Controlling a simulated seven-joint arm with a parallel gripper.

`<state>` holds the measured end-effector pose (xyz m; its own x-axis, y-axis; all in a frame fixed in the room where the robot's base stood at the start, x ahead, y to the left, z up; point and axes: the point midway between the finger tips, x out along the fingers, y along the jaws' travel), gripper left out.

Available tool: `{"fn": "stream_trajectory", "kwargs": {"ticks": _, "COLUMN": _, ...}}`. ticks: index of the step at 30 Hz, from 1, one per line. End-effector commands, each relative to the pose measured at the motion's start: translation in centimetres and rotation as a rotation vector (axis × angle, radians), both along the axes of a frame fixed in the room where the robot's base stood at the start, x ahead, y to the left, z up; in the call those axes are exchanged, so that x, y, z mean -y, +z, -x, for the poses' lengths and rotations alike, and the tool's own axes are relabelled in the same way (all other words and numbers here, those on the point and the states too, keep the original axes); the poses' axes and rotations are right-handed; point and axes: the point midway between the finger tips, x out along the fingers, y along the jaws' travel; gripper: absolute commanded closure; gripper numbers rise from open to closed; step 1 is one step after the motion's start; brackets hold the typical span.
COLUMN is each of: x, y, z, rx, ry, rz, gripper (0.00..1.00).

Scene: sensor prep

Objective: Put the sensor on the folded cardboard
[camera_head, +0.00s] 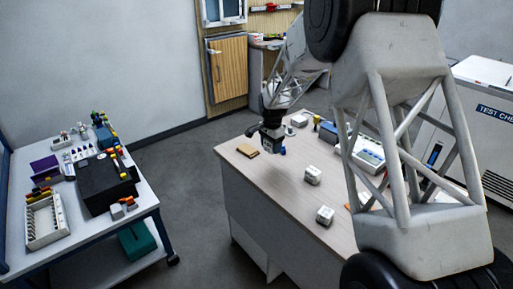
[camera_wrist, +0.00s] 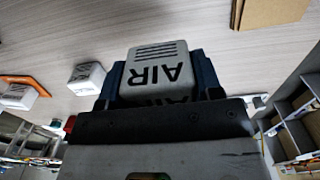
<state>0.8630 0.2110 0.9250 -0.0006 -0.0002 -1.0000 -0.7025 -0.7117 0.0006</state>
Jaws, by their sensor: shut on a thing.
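The sensor (camera_wrist: 157,66) is a small white block with dark lettering "AIR" and a striped grille. It sits between the blue fingers of my gripper (camera_wrist: 158,82), which is shut on it. In the head view my gripper (camera_head: 271,148) is over the far left part of the table and hides most of the sensor. The folded cardboard (camera_head: 247,150) is a small flat brown piece on the table, just left of my gripper. It also shows at the top right of the wrist view (camera_wrist: 270,12), apart from the sensor.
Two white blocks (camera_head: 312,175) (camera_head: 325,215) stand on the table (camera_head: 262,190), nearer and to the right. A device with a light top (camera_head: 368,154) stands at the table's right. A cart (camera_head: 75,243) with racks and a black box stands apart at left. The table's front left is clear.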

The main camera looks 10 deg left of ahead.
Motion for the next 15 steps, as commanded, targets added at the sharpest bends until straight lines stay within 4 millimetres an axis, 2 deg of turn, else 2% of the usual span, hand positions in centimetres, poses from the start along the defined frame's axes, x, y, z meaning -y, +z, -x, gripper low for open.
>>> {"fn": "stream_trajectory", "kwargs": {"ticks": 9, "x": -4.8, "y": -1.7, "z": 3.3, "rx": 0.001, "ry": -0.003, "rz": 0.0, "gripper": 0.65}}
{"fn": "stream_trajectory", "kwargs": {"ticks": 15, "x": -6.0, "y": -2.2, "z": 4.2, "rx": 0.0, "ry": -0.006, "rz": 0.0, "gripper": 0.65}}
